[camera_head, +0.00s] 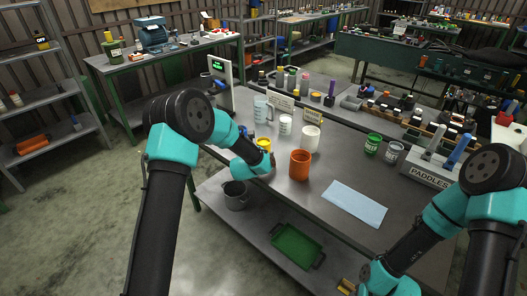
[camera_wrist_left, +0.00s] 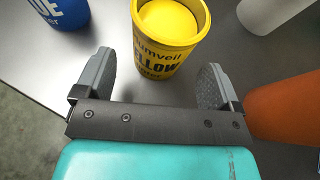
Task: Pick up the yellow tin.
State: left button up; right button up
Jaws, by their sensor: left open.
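The yellow tin (camera_head: 264,143) stands upright on the workbench, partly hidden by my left arm in the head view. In the left wrist view the yellow tin (camera_wrist_left: 168,38) has a yellow top and dark lettering, and its upper edge is cut off by the frame. My left gripper (camera_wrist_left: 158,62) is open, with one finger to each side of the tin's lower part. Gaps show between the fingers and the tin. In the head view my left gripper's fingers are hidden behind the teal wrist. My right wrist is at the bottom right, its fingers not seen.
An orange container (camera_head: 300,164) stands close to the right of the left gripper; a blue tin (camera_wrist_left: 66,10) is to its left. White containers (camera_head: 310,138) stand behind. A pale blue sheet (camera_head: 355,203) lies on the clearer front right of the bench (camera_head: 285,207).

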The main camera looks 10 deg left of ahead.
pick_arm(q)
jog(key=shift+x, duration=2.15)
jog(key=shift+c, duration=0.3)
jog(key=c, duration=1.1)
